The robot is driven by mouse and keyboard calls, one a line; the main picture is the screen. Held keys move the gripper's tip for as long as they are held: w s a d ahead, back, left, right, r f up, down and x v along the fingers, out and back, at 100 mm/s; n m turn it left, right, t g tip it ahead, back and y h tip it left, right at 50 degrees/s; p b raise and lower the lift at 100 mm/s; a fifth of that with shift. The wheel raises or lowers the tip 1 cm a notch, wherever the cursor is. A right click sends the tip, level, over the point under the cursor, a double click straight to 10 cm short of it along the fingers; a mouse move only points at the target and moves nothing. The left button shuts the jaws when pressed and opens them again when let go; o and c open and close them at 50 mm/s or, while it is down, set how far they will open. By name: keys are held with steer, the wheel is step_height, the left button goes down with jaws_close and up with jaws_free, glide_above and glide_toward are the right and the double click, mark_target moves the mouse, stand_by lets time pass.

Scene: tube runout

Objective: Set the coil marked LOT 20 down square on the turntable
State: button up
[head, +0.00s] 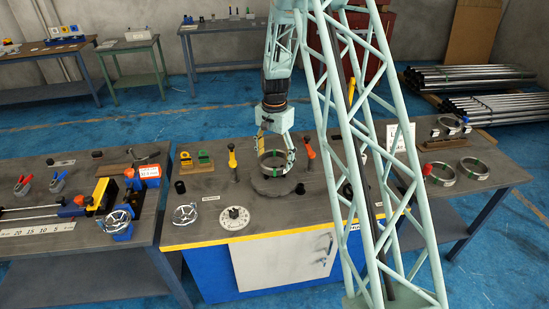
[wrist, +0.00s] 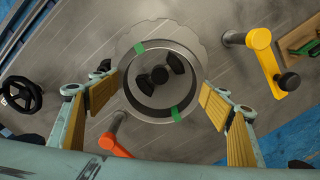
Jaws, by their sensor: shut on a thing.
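The coil (head: 261,168) is a shiny metal ring with green tape on it. My gripper (head: 275,154) is shut on it, with one finger on each side. In the wrist view the ring (wrist: 130,95) lies between the yellow-padded fingers (wrist: 160,97), with two green tape pieces. No lot mark can be read. The turntable (head: 278,191) is a grey round disc below the coil, and its scalloped edge shows in the wrist view (wrist: 185,34). A dark hub (wrist: 159,75) shows through the ring. The coil looks nearly level and seems a little above the disc; the gap is unclear.
An orange-topped post (head: 308,155) and yellow-topped post (head: 232,160) flank the turntable closely. A white dial (head: 234,218) lies in front. Two more coils (head: 440,174) (head: 473,169) lie on the right table. My lattice column blocks part of the head view.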

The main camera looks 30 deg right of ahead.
steer(key=shift+f, duration=0.35)
steer(key=shift+f+b, duration=1.35)
steer(key=shift+f, duration=1.1)
steer(key=o, duration=1.6)
steer(key=shift+f, duration=0.1)
steer(key=shift+r, duration=6.05)
